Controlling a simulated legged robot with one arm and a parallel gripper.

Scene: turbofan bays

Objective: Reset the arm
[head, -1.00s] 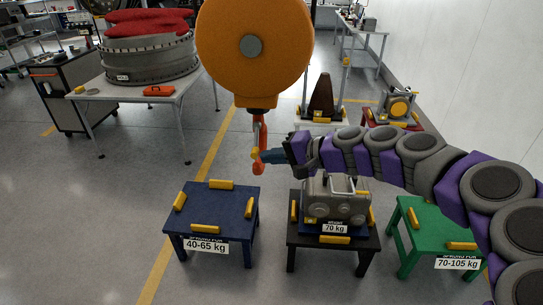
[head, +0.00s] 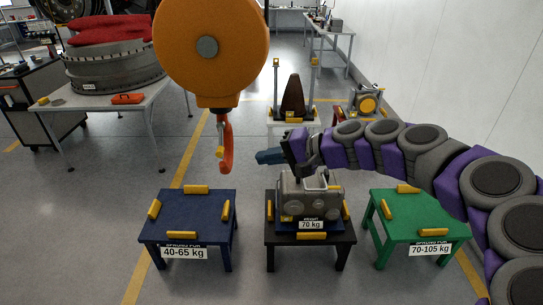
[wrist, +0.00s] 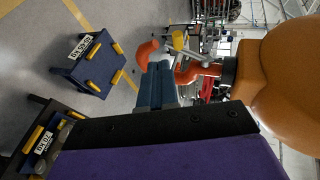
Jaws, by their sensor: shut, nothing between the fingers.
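My gripper (head: 268,157) reaches in from the right on my purple and grey arm. Its fingers are shut with nothing between them, and they also show in the wrist view (wrist: 157,85). It is above the grey 70 kg unit (head: 310,203), which sits on the black stand (head: 285,238). An orange hook (head: 226,150) hangs from the large orange hoist body (head: 207,60) to the left of my fingertips. In the head view there is a gap between fingers and hook. In the wrist view the hook (wrist: 186,72) lies just beyond the fingers.
A blue stand (head: 190,215) labelled 40-65 kg is at left, empty. A green stand (head: 415,215) labelled 70-105 kg is at right, empty. Behind are a table (head: 125,99) with a large grey ring, and a stand with a dark cone (head: 293,97). Floor between is clear.

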